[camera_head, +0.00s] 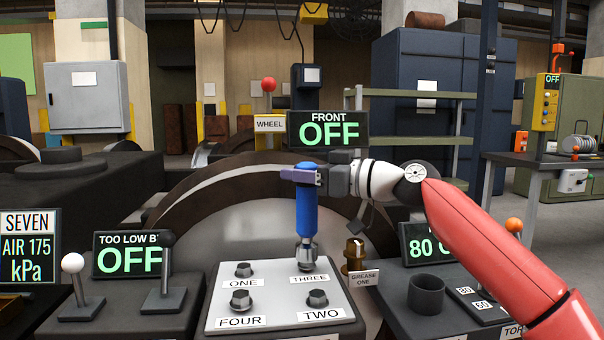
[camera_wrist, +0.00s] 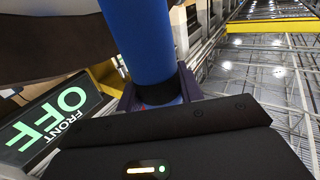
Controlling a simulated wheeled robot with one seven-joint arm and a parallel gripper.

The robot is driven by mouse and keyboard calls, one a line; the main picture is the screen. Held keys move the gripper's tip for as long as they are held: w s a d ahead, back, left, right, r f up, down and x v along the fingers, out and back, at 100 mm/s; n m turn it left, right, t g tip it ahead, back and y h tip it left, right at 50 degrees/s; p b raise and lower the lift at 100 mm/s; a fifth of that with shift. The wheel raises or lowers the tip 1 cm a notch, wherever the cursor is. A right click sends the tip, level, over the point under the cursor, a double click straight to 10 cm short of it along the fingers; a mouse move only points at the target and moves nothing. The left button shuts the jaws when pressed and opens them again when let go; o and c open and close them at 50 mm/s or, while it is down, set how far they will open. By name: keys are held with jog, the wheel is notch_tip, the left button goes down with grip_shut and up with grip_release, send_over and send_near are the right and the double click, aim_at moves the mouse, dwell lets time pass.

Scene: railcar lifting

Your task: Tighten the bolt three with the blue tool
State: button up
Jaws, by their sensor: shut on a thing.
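My gripper (camera_head: 304,175) is shut on the upper end of the blue tool (camera_head: 307,212). The tool stands upright, with its metal socket end down at the bolt above the THREE label (camera_head: 309,279). The socket covers that bolt, so I cannot tell how well it is seated. The blue tool also shows in the wrist view (camera_wrist: 140,40), held in the jaws (camera_wrist: 165,95). On the same light plate (camera_head: 262,299) are the bare bolts ONE (camera_head: 243,270), TWO (camera_head: 317,298) and FOUR (camera_head: 241,299).
A FRONT OFF display (camera_head: 328,131) stands behind the tool. A brass fitting labelled GREASE ONE (camera_head: 355,253) is right of the plate. A dark cup-shaped holder (camera_head: 426,294) is farther right. A white-knobbed lever (camera_head: 73,264) and a black-knobbed lever (camera_head: 168,240) stand at left.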

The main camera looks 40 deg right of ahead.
jog(key=shift+f+b, duration=1.4)
jog(key=shift+b, duration=0.05)
dwell(2.0)
jog(key=shift+r, duration=0.1)
jog(key=shift+r+p, duration=2.55)
jog(key=shift+r, duration=1.05)
